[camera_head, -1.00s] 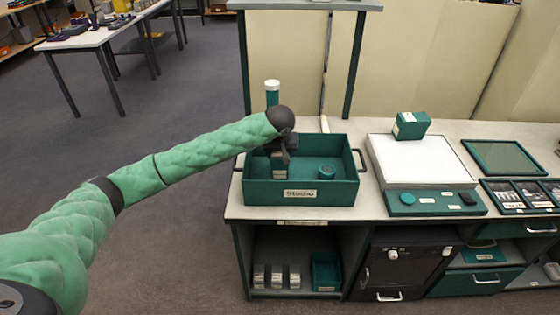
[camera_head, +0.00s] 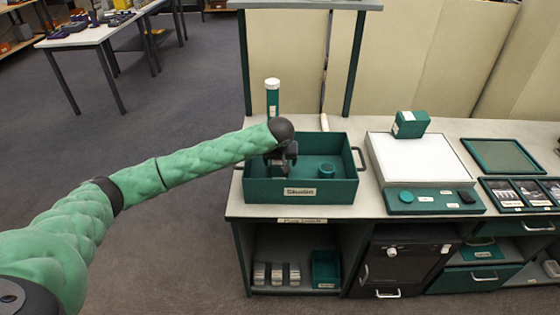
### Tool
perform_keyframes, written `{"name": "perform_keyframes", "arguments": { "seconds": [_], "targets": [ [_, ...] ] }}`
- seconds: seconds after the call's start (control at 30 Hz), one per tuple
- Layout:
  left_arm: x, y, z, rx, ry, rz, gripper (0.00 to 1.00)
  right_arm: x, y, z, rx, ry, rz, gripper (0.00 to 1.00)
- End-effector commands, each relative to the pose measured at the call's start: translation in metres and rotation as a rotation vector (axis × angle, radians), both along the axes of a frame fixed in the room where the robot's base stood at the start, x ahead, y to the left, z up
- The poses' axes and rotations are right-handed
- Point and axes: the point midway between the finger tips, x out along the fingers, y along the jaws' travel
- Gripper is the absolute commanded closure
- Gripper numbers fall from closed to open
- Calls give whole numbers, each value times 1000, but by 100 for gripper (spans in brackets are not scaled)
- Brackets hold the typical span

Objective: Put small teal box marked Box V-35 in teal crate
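The teal crate (camera_head: 255,192) stands on the left part of the counter, open at the top, with a white label on its front and a dark handle at its right end. A small teal box with a white label (camera_head: 411,125) rests at the back edge of the white panel; its marking is too small to read. My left gripper (camera_head: 284,162) is over the left part of the crate, pointing down. Its fingers are small and dark, and I cannot tell whether they are open or hold anything. My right gripper is not in view.
A small round teal thing (camera_head: 327,170) lies in the crate. A teal cylinder with a white cap (camera_head: 272,97) stands behind it. The white panel (camera_head: 418,158) to the right is mostly clear. A teal tray (camera_head: 506,156) and dark framed pictures (camera_head: 517,193) lie farther right.

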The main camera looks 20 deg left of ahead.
Motion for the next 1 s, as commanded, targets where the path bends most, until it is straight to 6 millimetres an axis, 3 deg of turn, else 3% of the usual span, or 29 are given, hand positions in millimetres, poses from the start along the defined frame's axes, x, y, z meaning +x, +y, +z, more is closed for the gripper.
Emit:
{"name": "perform_keyframes", "arguments": {
  "seconds": [0.37,0.43,0.63,0.77,1.0],
  "targets": [
    [-1,-1,5,-2,-1,-1,24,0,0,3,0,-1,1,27],
    [-5,-2,12,-1,0,-2,24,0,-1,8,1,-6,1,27],
    [-18,-6,45,-2,-4,-1,24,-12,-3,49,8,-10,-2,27],
    [-27,-8,69,-1,-2,-1,24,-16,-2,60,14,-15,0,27],
    [-39,-12,102,-1,-2,-1,24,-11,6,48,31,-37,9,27]
  ]
}}
